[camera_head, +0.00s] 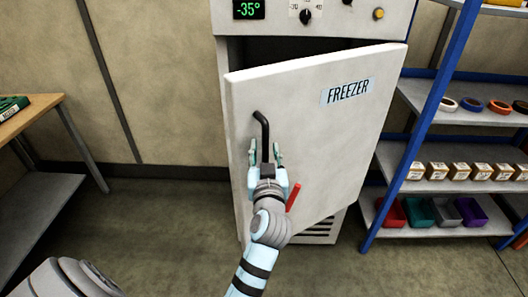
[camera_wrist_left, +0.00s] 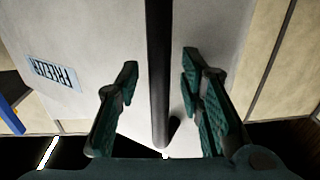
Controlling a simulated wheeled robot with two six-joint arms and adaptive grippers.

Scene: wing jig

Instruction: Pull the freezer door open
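The white freezer door (camera_head: 310,130), labelled FREEZER, stands partly open, with a dark gap along its top and left side. It also shows in the left wrist view (camera_wrist_left: 75,35). A black vertical bar handle (camera_head: 264,128) is on the door's left part. My left gripper (camera_head: 265,150) is at the lower part of the handle. In the left wrist view the handle (camera_wrist_left: 158,60) runs between the two green-padded fingers of the left gripper (camera_wrist_left: 158,85). The fingers are apart, with a visible gap on each side of the bar. My right gripper is not in view.
A blue-framed shelf rack (camera_head: 430,120) with tape rolls, small boxes and coloured bins stands close on the right. A wooden table (camera_head: 30,118) is at the left. The floor (camera_head: 155,220) left of the freezer is clear. A red bar (camera_head: 293,197) shows beside my left wrist.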

